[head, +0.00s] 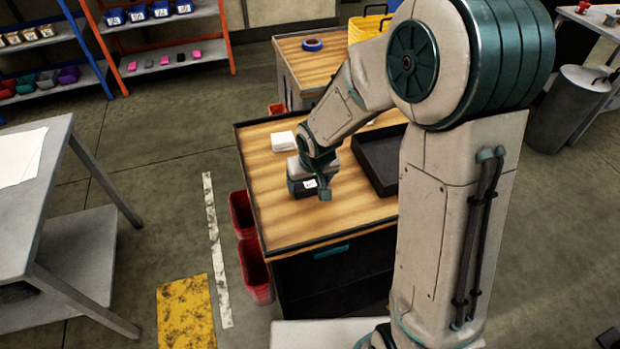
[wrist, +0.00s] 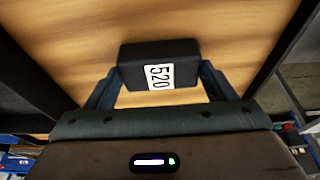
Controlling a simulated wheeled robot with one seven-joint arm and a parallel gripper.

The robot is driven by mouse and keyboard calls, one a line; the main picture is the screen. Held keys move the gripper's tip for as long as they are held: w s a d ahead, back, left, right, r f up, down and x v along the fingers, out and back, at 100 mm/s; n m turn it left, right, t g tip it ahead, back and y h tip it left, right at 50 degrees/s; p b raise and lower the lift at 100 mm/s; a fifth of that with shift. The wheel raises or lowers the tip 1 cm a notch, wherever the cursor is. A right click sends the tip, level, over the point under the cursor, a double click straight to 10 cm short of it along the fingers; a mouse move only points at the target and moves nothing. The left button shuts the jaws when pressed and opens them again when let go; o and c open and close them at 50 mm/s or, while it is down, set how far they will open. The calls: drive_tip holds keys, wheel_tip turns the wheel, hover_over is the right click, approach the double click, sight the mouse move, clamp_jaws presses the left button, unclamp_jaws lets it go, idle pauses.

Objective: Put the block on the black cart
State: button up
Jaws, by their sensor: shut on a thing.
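The block (wrist: 158,66) is black with a white label reading 520, seen in the wrist view. My gripper (wrist: 160,78) is shut on it, with one finger at each side. In the head view, the block (head: 305,187) shows partly under my gripper (head: 311,188), over the front left part of the black cart's wooden top. The black cart (head: 290,226) has a black body and dark rim. I cannot tell whether the block touches the wood or hangs just above it.
A black tray (head: 376,178) lies to the right on the cart, and a white stack (head: 284,141) behind left. Red bins (head: 254,270) hang on the cart's left side. A grey table (head: 90,245) stands left. Wood in front of the gripper is clear.

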drive_tip(key=shift+f, duration=0.1)
drive_tip(key=o, duration=1.4)
drive_tip(key=shift+d+r, duration=0.1)
drive_tip(key=shift+r, duration=0.55)
drive_tip(key=a+v, duration=0.1)
drive_tip(key=v, duration=1)
drive_tip(key=s+d+r+m, duration=0.1)
drive_tip(key=s+d, duration=0.3)
drive_tip(key=s, duration=0.1)
drive_tip(key=s+d+r+m, duration=0.1)
drive_tip(key=s+d+r, duration=0.1)
drive_tip(key=s+d, duration=0.2)
drive_tip(key=s+d+r+m+h, duration=0.1)
drive_tip(key=s+d, duration=0.4)
drive_tip(key=s, duration=0.2)
drive_tip(key=shift+d+r+p, duration=0.15)
drive_tip(key=shift+r+p, duration=0.15)
